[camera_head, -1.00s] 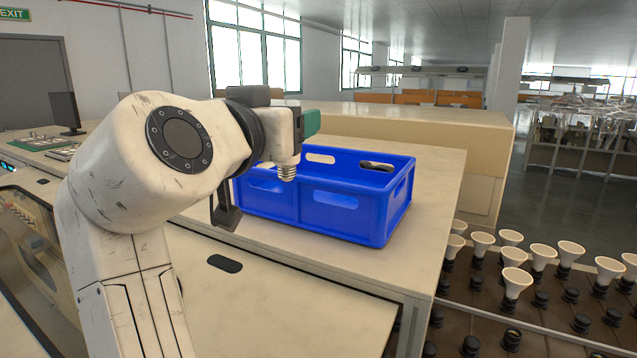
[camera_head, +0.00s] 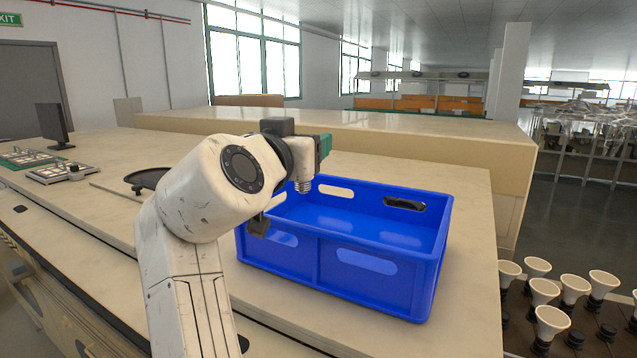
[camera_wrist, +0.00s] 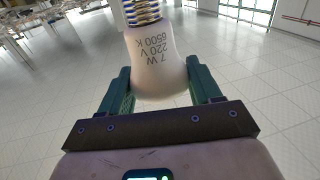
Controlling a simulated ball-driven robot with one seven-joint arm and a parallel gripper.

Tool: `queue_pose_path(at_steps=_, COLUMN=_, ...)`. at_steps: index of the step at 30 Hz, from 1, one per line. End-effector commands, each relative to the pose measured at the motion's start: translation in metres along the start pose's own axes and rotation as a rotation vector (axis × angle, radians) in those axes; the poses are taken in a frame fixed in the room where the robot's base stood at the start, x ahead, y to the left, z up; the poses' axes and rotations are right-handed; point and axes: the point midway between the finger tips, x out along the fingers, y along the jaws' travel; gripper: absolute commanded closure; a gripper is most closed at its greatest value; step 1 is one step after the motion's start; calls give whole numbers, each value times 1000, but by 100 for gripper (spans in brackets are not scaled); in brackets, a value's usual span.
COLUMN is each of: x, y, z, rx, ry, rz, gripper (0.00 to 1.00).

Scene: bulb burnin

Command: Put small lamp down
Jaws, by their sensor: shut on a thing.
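The small lamp is a white bulb with a metal screw base (camera_head: 304,185). In the wrist view the lamp (camera_wrist: 158,62) shows its print "7 W 220 V 6500 K". My gripper (camera_wrist: 158,85) has green fingers shut on the lamp's rounded glass body, one on each side. In the head view my gripper (camera_head: 322,148) holds the lamp screw end down, above the left back part of a blue crate (camera_head: 365,285). Part of the lamp's glass is hidden by the fingers. The crate floor that shows is bare; its near left part is hidden by the front wall.
The crate stands on a beige table (camera_head: 470,270) with free room to its right. A black round pan-like thing (camera_head: 148,180) lies left behind my arm. A monitor (camera_head: 53,124) stands far left. White cone-shaped lamps (camera_head: 551,322) stand in rows at lower right.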

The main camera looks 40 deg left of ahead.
Motion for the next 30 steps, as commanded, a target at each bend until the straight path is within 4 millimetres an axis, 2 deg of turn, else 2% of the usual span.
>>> queue_pose_path(at_steps=1, x=7, y=2, z=12, rx=-7, ry=-6, rz=1, gripper=68)
queue_pose_path(at_steps=6, x=26, y=8, z=35, rx=-5, ry=-3, rz=0, gripper=68)
queue_pose_path(at_steps=15, x=44, y=14, z=58, rx=-4, ry=-4, rz=1, gripper=68)
queue_pose_path(at_steps=21, x=42, y=13, z=83, rx=-4, ry=-2, rz=-1, gripper=68)
queue_pose_path(at_steps=30, x=42, y=13, z=87, rx=-1, ry=0, rz=-1, gripper=68)
